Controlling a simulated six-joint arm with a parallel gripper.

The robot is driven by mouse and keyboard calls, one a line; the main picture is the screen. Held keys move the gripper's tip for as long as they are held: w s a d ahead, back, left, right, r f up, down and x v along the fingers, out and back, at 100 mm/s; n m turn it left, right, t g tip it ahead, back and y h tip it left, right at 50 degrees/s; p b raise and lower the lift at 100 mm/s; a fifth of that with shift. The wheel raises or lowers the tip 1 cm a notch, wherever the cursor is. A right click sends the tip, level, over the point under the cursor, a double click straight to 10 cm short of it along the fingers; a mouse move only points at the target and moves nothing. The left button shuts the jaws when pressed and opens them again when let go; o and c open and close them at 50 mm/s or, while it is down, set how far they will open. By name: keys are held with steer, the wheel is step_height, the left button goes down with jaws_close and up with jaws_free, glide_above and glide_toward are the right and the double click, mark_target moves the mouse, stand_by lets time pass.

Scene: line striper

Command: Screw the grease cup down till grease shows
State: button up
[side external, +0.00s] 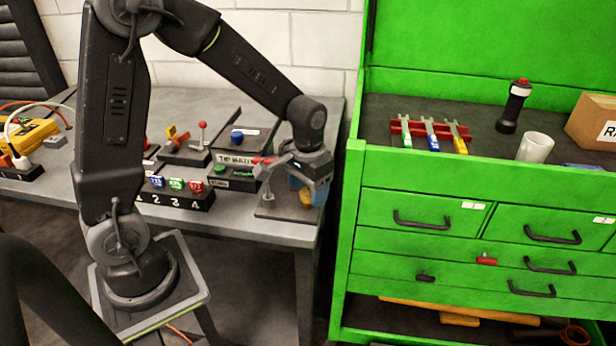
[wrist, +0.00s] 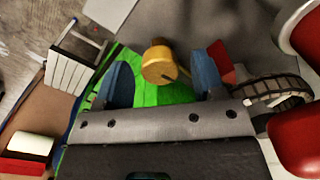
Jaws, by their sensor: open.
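The grease cup, a brass-yellow round knob, shows in the wrist view (wrist: 158,64) between my two blue fingers. In the side external view a small yellow part of it (side external: 306,198) shows below my gripper (side external: 308,184), at the bench's right end. My gripper, also in the wrist view (wrist: 164,70), is open with one finger on each side of the cup. Gaps show between the cup and both fingers, so it is not held. The cup's lower part and any grease are hidden from me.
A grey plate (side external: 270,206) lies under my gripper. Control boxes with a blue knob (side external: 237,136) and a numbered block (side external: 175,197) stand to the left. The green tool cabinet (side external: 400,240) rises close on the right. Large red rounded parts (wrist: 298,135) crowd the wrist view's right edge.

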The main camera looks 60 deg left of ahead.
step_height(320, 180, up, 14)
steer(key=shift+f, duration=0.15)
stand_by(0.4)
steer(key=s+d+r+t, duration=0.1)
steer(key=s+d+t, duration=0.1)
steer(key=s, duration=0.5)
steer(key=s+d+r+m+t, duration=0.1)
steer(key=s+t, duration=0.2)
steer(key=s, duration=0.5)
steer(key=shift+s+d+t, duration=0.2)
steer(key=shift+d+t, duration=0.1)
steer(key=shift+d, duration=0.1)
steer(key=n+g, duration=0.1)
steer(key=g, duration=0.5)
glide_above(308, 191)
step_height(308, 191, down, 2)
step_height(308, 191, down, 14)
steer(key=shift+d+r, duration=0.1)
